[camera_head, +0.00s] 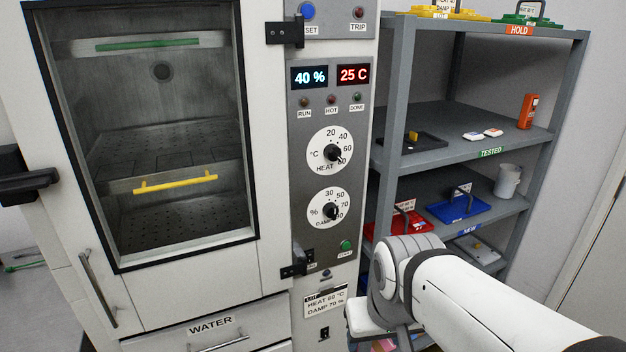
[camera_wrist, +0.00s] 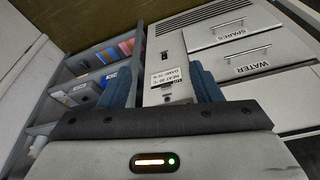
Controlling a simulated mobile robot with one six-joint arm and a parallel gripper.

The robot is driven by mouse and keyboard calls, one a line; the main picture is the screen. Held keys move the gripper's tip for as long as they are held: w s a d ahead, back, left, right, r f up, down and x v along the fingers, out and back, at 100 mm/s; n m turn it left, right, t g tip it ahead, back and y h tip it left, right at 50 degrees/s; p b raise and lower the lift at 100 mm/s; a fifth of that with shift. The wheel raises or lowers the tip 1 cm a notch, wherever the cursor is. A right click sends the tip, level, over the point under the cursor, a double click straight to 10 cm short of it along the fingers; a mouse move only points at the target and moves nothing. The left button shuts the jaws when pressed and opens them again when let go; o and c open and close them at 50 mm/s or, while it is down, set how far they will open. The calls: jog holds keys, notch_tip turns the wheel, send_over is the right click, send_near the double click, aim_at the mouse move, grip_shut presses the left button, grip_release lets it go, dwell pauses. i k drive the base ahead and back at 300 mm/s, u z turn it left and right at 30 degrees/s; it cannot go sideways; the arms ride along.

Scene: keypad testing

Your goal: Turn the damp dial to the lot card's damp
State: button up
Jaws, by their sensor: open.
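The damp dial (camera_head: 328,210) is a white disc with a dark knob, on the grey panel of the test cabinet below the heat dial (camera_head: 330,150). Its knob seems turned to the lower right, but its exact mark is too small to read surely. The lot card (camera_head: 325,302) below reads HEAT 60 °C, DAMP 70 %. It also shows in the wrist view (camera_wrist: 168,76), between my fingers in the picture. My gripper (camera_wrist: 163,82) is open and empty, with blue fingers apart. In the head view my arm hides it, below and right of the dials.
Displays read 40 % (camera_head: 310,76) and 25 C (camera_head: 353,75). The glass cabinet door (camera_head: 160,140) is shut at left. A grey shelf rack (camera_head: 400,90) with trays stands close on the right.

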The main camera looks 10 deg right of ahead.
aim_at(331, 210)
jog(key=u, duration=0.85)
jog(key=k, duration=1.4)
jog(key=z, duration=1.25)
jog(key=i, duration=1)
jog(key=z, duration=0.1)
